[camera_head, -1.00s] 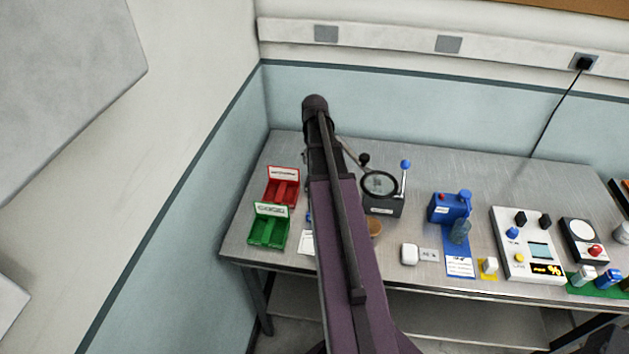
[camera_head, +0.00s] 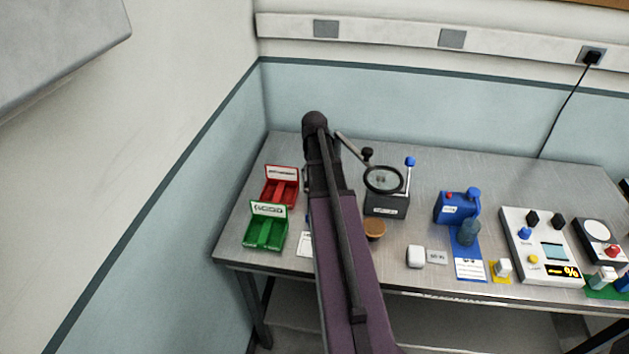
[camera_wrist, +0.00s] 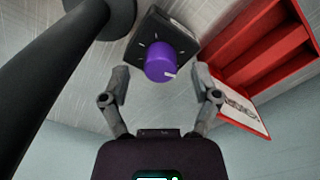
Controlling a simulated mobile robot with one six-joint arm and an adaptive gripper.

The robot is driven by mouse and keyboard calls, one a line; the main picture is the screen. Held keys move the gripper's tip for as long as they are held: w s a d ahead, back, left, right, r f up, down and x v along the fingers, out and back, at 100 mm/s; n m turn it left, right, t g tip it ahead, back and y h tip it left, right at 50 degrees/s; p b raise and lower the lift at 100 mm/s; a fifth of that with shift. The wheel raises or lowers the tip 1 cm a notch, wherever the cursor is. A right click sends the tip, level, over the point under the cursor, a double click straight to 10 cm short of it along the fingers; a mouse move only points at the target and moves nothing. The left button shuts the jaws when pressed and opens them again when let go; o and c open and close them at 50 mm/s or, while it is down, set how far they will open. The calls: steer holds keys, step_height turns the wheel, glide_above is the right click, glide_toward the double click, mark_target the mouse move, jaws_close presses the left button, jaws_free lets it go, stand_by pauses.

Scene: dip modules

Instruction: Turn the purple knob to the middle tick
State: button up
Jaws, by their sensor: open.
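The purple knob (camera_wrist: 161,62) shows in the wrist view on top of a small black box (camera_wrist: 183,38) with pale tick marks around the knob. A white pointer line on the knob points to the right, slightly downward in the picture. My gripper (camera_wrist: 163,78) is open, with one finger to the left and one to the right of the knob. Whether either finger touches it, I cannot tell. In the head view my arm hides the knob and my gripper.
A red tray (camera_head: 281,187) and a green tray (camera_head: 265,227) stand on the left of the metal table (camera_head: 235,236). A magnifier stand (camera_head: 386,205) stands right of my arm; a dark post and round base (camera_wrist: 100,15) are close at left in the wrist view.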

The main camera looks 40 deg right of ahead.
steer(key=shift+f+b, duration=0.35)
steer(key=shift+f, duration=0.3)
jaws_close()
